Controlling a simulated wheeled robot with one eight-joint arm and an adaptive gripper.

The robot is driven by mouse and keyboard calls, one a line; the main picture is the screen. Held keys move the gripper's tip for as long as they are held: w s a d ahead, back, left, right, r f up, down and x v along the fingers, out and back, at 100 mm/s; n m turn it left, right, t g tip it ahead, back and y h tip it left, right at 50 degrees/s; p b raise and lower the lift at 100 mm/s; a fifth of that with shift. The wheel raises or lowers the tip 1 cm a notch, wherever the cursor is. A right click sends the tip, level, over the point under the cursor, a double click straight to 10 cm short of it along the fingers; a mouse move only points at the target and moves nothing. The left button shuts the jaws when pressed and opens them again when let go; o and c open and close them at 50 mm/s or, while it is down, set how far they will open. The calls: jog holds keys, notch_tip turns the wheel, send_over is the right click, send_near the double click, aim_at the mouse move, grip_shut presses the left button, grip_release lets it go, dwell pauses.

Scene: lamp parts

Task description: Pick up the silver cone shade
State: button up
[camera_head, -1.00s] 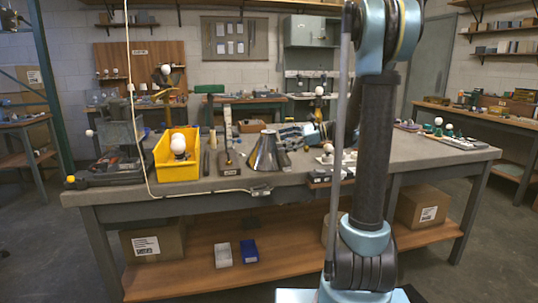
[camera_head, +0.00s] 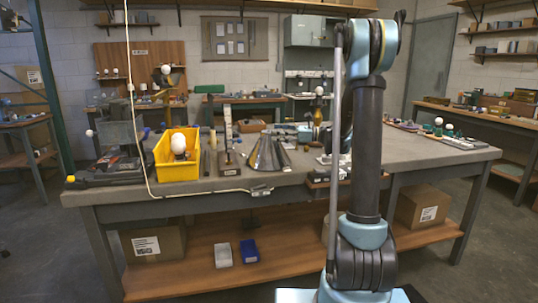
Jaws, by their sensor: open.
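The silver cone shade (camera_head: 264,154) stands on the grey workbench (camera_head: 400,158), near its front edge and left of my arm. It is a shiny metal cone, narrow at the top and wide at the base. A second silver, cone-like piece seems to stand close against its right side; I cannot tell the two fully apart. My gripper cannot be made out; my upright arm at right of centre covers that part of the bench. Nothing is seen touching the shade.
Left of the shade are a wooden-based stand (camera_head: 229,165) and a yellow bin (camera_head: 177,172) with a white bulb (camera_head: 179,144). A brass lamp part (camera_head: 317,118) stands behind, to the right. A pale cable runs along the front edge. The bench right of my arm is mostly clear.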

aim_at(262, 132)
jog(key=shift+w+a, duration=0.1)
jog(key=shift+a, duration=1.75)
jog(key=c, duration=1.8)
